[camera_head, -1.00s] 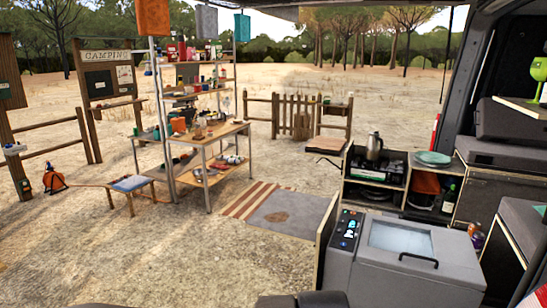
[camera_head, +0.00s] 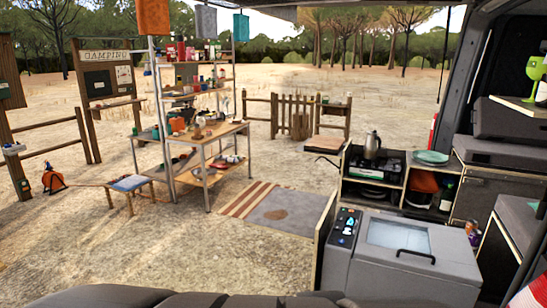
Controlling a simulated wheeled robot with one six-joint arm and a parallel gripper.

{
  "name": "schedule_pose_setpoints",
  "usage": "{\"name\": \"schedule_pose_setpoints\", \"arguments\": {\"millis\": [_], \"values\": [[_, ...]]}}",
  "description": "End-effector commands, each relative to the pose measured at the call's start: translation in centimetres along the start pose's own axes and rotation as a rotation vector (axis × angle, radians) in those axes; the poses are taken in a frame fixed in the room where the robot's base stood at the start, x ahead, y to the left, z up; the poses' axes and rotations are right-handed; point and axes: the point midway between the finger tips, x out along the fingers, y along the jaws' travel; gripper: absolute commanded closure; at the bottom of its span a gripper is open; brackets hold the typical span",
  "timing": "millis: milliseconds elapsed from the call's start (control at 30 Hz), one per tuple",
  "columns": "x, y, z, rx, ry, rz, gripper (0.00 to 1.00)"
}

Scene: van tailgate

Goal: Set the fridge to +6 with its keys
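The fridge (camera_head: 405,275) is a grey box with a lid at the lower right of the head view. Its lid has a pale window and a dark handle and is closed. A dark control panel (camera_head: 347,228) with small lit keys and a display runs along the left of its top. The digits are too small to read. A dark grey rounded shape, part of my arm, crosses the bottom edge in front of the fridge. My gripper is not in view.
Behind the fridge stands a kitchen unit with a stove, a kettle (camera_head: 372,145) and plates (camera_head: 431,157). Drawers and the van wall close off the right. A table (camera_head: 207,150) and shelf stand outside on sandy ground. The ground at lower left is clear.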

Motion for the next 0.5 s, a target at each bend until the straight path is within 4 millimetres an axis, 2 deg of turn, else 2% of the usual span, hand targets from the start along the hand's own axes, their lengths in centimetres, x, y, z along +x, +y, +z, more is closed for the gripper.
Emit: {"name": "schedule_pose_setpoints", "arguments": {"millis": [67, 500], "values": [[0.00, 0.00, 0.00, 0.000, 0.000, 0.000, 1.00], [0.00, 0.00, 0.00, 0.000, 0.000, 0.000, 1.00]]}}
